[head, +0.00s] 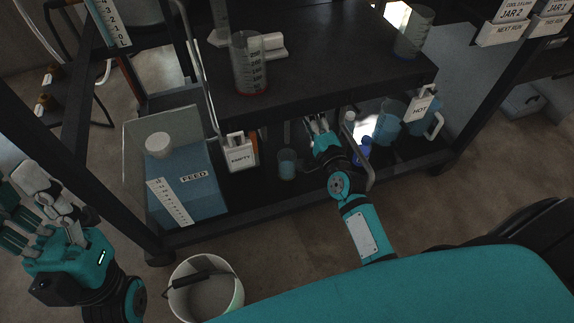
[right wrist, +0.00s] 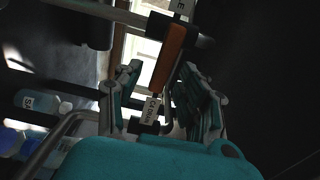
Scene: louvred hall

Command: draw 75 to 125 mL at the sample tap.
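In the right wrist view, an orange lever (right wrist: 170,68) shows beyond my fingers, with a small white tag (right wrist: 151,111) near it; I cannot tell for sure that it is the sample tap. My right gripper (right wrist: 163,80) is open, with the lever between its fingers in the picture and no clear contact. In the head view, my right gripper (head: 318,125) reaches under the dark bench top. A small beaker with bluish liquid (head: 287,167) stands to its left on the lower shelf. My left gripper (head: 30,205) is open and empty at the far left.
A FEED tank (head: 205,203), an EMPTY tag (head: 240,156), a blue-filled jug (head: 388,124) and a HOT tag (head: 420,108) are at the lower shelf. A white bucket (head: 233,292) stands on the floor.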

